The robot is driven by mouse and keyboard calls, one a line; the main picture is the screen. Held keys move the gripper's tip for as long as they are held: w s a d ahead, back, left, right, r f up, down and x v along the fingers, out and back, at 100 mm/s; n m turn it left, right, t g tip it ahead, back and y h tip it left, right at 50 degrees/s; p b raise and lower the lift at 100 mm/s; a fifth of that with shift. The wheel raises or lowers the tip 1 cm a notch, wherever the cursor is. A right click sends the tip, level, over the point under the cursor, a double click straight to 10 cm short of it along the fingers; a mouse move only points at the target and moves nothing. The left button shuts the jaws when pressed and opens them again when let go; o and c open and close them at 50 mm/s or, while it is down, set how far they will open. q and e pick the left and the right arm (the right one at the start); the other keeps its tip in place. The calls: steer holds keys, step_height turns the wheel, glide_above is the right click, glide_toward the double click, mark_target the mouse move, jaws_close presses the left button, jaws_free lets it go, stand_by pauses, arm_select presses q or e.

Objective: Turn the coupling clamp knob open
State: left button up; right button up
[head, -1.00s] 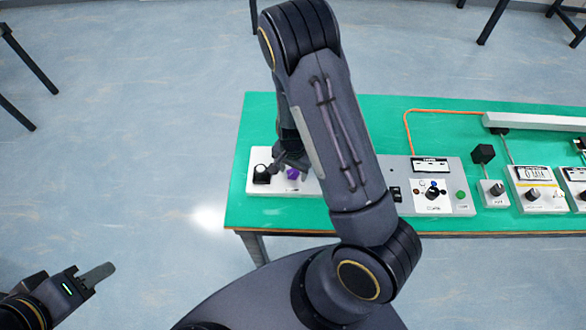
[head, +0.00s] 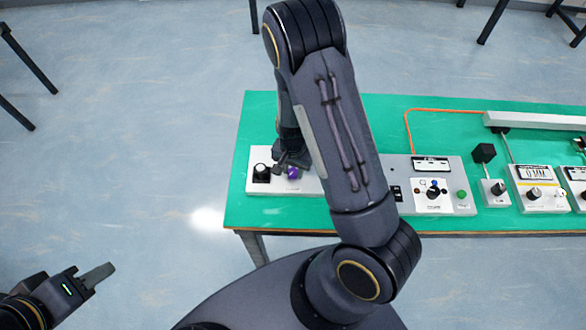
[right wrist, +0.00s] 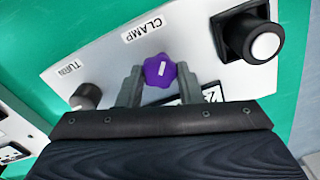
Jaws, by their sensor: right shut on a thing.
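The purple star-shaped clamp knob (head: 292,173) is on a white panel (head: 314,187) at the left end of the green table. In the right wrist view the knob (right wrist: 160,70) has a white mark on its face and sits beside the "CLAMP" label (right wrist: 142,29). My right gripper (right wrist: 158,78) is shut on the knob, with one grey finger on each side. In the head view my right gripper (head: 285,168) is partly hidden behind my own arm. My left gripper (head: 100,274) is away from the table at the lower left; its opening is unclear.
More control boxes (head: 432,190) stand along the green table (head: 400,125) to the right. Floor left of the table is clear.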

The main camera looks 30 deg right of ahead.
mark_target(293, 171)
steer(key=n+b, duration=0.2)
steer(key=n, duration=0.2)
steer(key=shift+f, duration=0.1)
steer(key=n+b, duration=0.2)
steer(key=n, duration=0.2)
steer(key=shift+n, duration=0.4)
steer(key=n+b, duration=0.2)
steer(key=n, duration=0.2)
steer(key=shift+n+b, duration=0.5)
steer(key=shift+n, duration=1.3)
steer(key=o, duration=1)
steer(key=shift+c, duration=0.2)
step_height(293, 171, up, 8)
steer(key=shift+f, duration=0.2)
steer(key=shift+r, duration=0.25)
